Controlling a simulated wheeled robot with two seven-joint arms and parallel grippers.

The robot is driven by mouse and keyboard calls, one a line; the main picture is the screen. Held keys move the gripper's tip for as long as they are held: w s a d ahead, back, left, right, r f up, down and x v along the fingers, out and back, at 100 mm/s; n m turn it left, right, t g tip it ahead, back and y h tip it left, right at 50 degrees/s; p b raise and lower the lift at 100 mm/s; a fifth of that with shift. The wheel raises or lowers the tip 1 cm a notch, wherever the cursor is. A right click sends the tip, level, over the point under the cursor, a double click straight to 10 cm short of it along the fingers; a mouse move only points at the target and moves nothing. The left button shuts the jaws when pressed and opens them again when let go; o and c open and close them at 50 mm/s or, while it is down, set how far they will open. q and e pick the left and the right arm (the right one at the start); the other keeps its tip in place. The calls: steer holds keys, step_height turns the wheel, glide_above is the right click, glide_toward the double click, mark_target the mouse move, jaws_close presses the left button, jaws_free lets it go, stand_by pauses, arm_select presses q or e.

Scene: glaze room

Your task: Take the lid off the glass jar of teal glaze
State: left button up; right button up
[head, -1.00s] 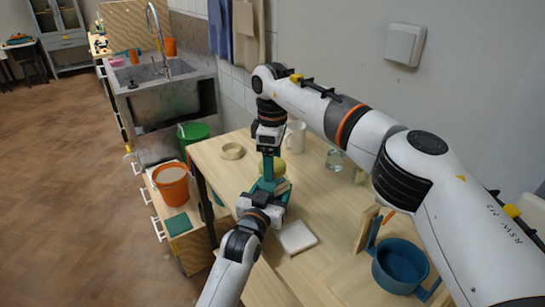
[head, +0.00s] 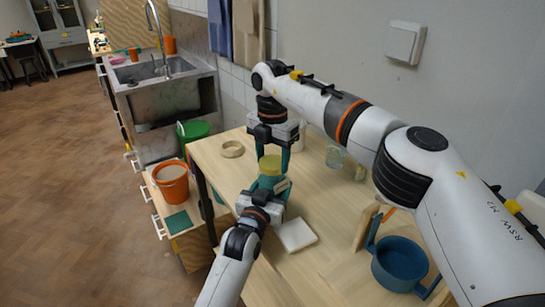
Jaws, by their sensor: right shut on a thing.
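My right gripper (head: 271,162) points down from above the table. It is shut on the round yellow lid (head: 270,165), with a teal finger on either side. My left gripper (head: 270,184) reaches in from below, right at the spot under the lid. The glass jar is mostly hidden there by the lid and my gripper parts. I cannot tell whether the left fingers are closed on it, or whether the lid still touches the jar.
A pale square tile (head: 296,235) lies close to the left wrist. A wooden ring (head: 232,149) lies at the table's back left. A clear glass (head: 335,158) stands behind, and a blue pot (head: 399,266) at right.

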steer(key=n, duration=1.5)
steer(key=shift+n, duration=0.3)
steer(key=n, duration=0.8)
steer(key=shift+r+n, duration=0.1)
steer(key=shift+n, duration=0.2)
steer(key=n, duration=0.6)
steer(key=shift+n, duration=0.3)
steer(key=n, duration=1)
